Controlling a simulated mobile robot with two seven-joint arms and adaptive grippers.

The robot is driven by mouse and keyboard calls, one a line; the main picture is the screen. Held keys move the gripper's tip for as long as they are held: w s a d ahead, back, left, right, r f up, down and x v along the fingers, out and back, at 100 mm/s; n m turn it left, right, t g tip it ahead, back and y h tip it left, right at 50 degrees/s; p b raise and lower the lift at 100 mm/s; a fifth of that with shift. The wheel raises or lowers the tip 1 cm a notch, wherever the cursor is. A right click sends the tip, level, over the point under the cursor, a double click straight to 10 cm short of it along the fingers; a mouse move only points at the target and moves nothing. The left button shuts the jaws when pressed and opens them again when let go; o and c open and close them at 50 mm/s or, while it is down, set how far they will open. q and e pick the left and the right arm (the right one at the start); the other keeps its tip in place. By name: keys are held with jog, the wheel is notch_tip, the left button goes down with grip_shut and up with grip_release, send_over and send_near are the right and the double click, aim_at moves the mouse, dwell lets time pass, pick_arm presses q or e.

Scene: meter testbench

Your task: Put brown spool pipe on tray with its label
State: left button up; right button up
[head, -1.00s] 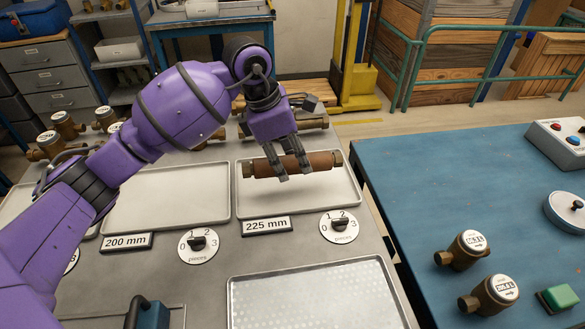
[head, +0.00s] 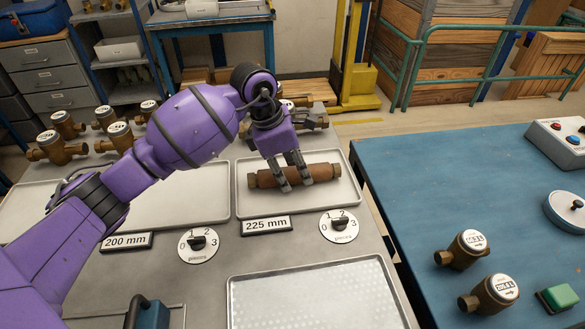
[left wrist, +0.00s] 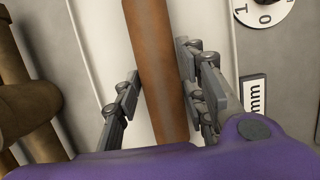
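The brown spool pipe (head: 318,173) lies level across the tray (head: 340,197) behind the "225 mm" label (head: 266,226), low at its surface; I cannot tell if it fully rests there. My left gripper (head: 288,184) comes down on the pipe's middle with its fingers on either side. A second label, "200 mm" (head: 127,241), stands before the tray to the left (head: 205,208). My right gripper is not in view.
Several brass meters (head: 63,150) stand behind the left trays. Dials (head: 339,227) sit in front of the trays. An empty perforated tray (head: 310,295) is nearer. A blue table (head: 430,190) at right holds two meters, a green button and a control box.

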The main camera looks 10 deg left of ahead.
pick_arm(q)
jog(key=shift+o, duration=1.3)
jog(key=shift+a+r, duration=0.1)
jog(key=shift+r, duration=0.45)
jog(key=v, duration=1.1)
jog(key=shift+r, duration=0.15)
